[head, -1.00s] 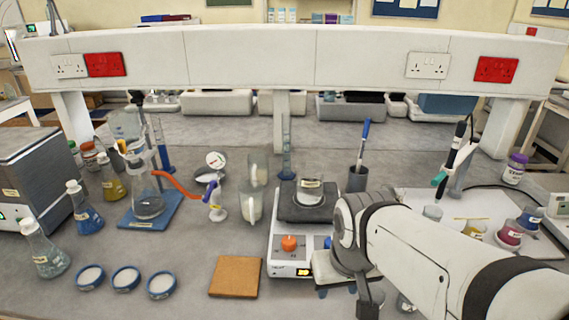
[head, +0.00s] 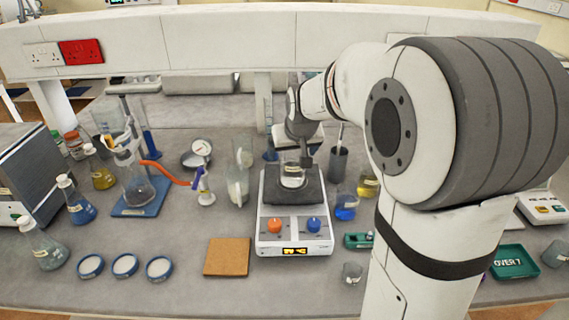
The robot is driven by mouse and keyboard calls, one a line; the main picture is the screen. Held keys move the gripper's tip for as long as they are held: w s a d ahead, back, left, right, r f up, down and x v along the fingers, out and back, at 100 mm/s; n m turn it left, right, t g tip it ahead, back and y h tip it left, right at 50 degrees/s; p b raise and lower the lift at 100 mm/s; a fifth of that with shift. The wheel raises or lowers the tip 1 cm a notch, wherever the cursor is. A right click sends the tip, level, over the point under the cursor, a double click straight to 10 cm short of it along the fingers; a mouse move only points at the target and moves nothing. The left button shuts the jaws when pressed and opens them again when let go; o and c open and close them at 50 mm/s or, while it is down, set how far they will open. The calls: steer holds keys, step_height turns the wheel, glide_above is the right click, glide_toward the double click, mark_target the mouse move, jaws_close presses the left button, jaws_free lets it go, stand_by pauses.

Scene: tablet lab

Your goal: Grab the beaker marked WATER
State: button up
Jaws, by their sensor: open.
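A small clear glass beaker (head: 292,181) with a pale label stands upright on the dark top of the hotplate stirrer (head: 272,246). The label's words are too small to read here. My gripper (head: 300,160) is open and reaches down at the beaker's rim from behind and above. One dark finger shows at the rim's right side; the other is hard to make out. I cannot tell whether the fingers touch the glass or stand around it.
Taller glassware (head: 239,187) stands close left of the hotplate. A grey pen pot (head: 338,165) and blue (head: 345,208) and yellow (head: 368,186) liquid beakers stand to its right. A cork mat (head: 227,257) lies front left. My arm hides much of the right side.

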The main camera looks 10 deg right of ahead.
mark_target(292, 159)
steer(key=x, duration=0.2)
steer(key=p+x, duration=0.1)
steer(key=x, duration=0.3)
steer(key=shift+w+d, duration=0.15)
steer(key=shift+d, duration=0.15)
steer(key=c, duration=1.2)
